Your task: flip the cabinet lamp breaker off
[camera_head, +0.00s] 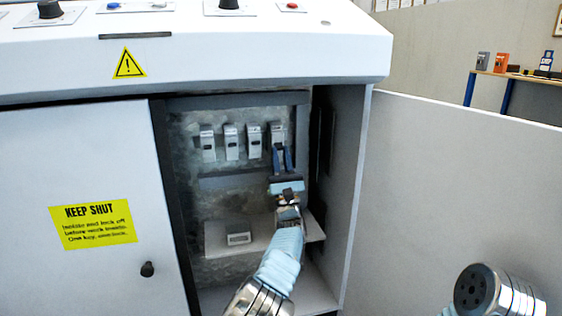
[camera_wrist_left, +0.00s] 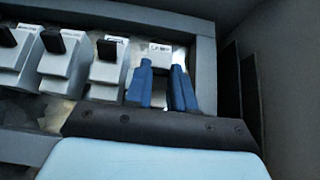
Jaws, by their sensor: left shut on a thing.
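A row of several white breakers with black levers is on the back panel of the open cabinet bay. The rightmost breaker (camera_head: 277,129) is at my left gripper (camera_head: 282,158); its white top (camera_wrist_left: 160,48) shows between the blue fingers in the left wrist view. My left gripper (camera_wrist_left: 164,88) is shut on this breaker, one finger on each side. The breaker labels are too small to read. My right gripper is out of view.
The right side wall (camera_head: 349,190) is close to my left gripper. A closed door with a yellow sign (camera_head: 93,224) is at left; an open door panel (camera_head: 450,190) is at right.

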